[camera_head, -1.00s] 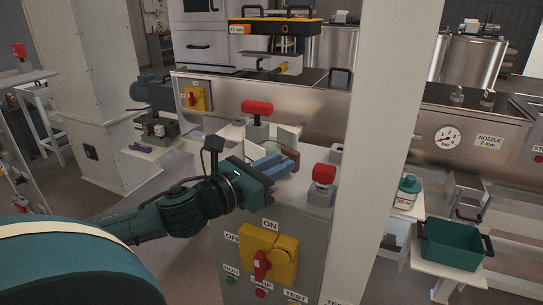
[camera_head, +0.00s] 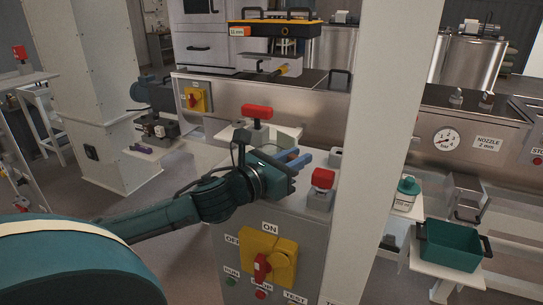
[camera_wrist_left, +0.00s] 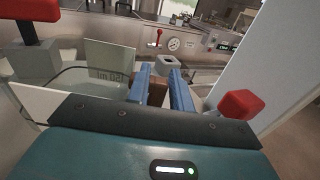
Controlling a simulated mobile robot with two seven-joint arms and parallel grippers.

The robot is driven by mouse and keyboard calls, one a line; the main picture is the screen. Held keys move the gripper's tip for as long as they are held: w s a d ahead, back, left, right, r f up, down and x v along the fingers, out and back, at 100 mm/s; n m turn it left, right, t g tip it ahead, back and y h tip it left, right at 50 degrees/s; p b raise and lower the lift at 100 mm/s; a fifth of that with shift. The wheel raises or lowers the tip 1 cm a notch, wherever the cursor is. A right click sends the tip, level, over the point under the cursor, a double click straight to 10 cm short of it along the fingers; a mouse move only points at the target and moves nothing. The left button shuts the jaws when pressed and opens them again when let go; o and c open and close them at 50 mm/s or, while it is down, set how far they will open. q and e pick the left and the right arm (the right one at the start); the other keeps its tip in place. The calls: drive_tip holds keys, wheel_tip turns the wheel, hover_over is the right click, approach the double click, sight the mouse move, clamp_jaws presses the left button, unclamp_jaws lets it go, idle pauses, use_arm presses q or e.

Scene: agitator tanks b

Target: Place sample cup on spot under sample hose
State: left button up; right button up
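No sample hose can be made out for certain. A brown block-like piece (camera_wrist_left: 157,92) shows between the blue fingers of my left gripper (camera_wrist_left: 162,75) in the left wrist view; I cannot tell whether it is part of the sample cup. A pale clear panel (camera_wrist_left: 108,62) marked with reversed "ml" lettering stands just left of the fingers. In the head view my left gripper (camera_head: 303,158) is over the grey cabinet top, its fingers apart on either side of the brown piece. Contact between them cannot be seen. My right gripper is not in view.
A red-handled valve (camera_head: 257,112) stands behind the gripper and a red knob (camera_head: 323,179) close to its right. A white post (camera_head: 372,150) rises farther right. Beyond it are a green-capped bottle (camera_head: 407,190) and a green bin (camera_head: 450,246). A yellow switch (camera_head: 267,258) is on the cabinet front.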

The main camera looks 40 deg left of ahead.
use_arm(q)
clamp_jaws()
idle(0.3)
